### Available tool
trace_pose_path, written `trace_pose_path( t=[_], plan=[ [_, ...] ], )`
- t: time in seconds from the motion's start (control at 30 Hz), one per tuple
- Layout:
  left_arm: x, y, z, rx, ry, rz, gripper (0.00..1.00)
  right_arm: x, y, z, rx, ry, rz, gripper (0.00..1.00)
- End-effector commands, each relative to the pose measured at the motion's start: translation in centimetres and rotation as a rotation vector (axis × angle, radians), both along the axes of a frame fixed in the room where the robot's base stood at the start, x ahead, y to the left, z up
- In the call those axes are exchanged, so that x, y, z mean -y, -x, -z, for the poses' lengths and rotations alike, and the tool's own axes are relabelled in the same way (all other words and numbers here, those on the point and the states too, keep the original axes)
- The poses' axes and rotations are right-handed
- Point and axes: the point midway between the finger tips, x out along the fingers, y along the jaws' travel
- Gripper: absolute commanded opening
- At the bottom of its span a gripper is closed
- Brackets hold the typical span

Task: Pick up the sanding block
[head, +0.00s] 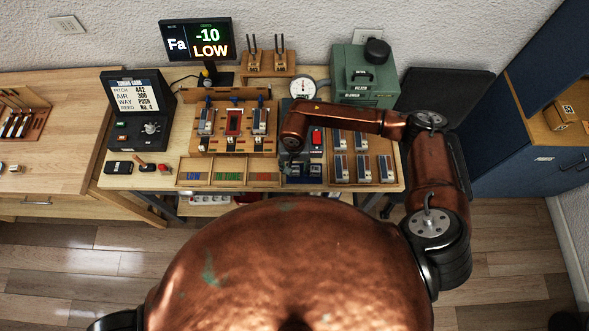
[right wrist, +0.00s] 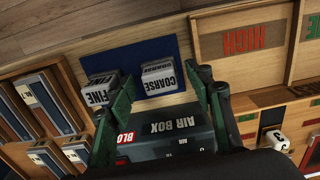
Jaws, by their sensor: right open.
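Two small pale blocks stand side by side on a blue mat (right wrist: 128,56) in the right wrist view. One is lettered COARSE (right wrist: 158,80) and the other FINE (right wrist: 98,92). My right gripper (right wrist: 157,74) is open, with its green fingers pointing toward the mat. The COARSE block shows between the fingertips, and the FINE block lies left of the left finger. I cannot tell whether a finger touches either block. In the head view my right gripper (head: 292,158) hangs over the mat (head: 301,181) and partly hides the blocks. My left gripper is not in view.
The AIR BOX (right wrist: 168,128) lies under the fingers in the wrist view. A wooden tray with coloured strips (head: 229,178) is left of the mat, and a rack of dark blocks (head: 360,160) is right. A green machine (head: 362,75) stands behind.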

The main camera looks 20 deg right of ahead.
Motion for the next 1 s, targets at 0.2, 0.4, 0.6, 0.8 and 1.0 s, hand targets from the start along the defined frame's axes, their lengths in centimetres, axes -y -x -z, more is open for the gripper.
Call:
trace_pose_path(
  t=[0.2, 0.4, 0.6, 0.8, 1.0],
  plan=[
    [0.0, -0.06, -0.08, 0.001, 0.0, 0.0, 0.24, 0.02, 0.02, 0.65, 0.0, -0.001, 0.0, 0.48],
    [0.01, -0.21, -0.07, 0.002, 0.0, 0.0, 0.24, -0.01, 0.03, 0.62, 0.0, -0.001, 0.001, 0.4],
    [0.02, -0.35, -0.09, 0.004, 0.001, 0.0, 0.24, -0.02, 0.04, 0.6, 0.0, -0.002, 0.001, 0.27],
    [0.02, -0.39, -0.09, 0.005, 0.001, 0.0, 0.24, -0.02, 0.03, 0.59, 0.0, -0.002, 0.001, 0.13],
    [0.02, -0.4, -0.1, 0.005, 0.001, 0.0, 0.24, -0.01, 0.02, 0.57, 0.0, -0.002, 0.001, 0.03]
  ],
)
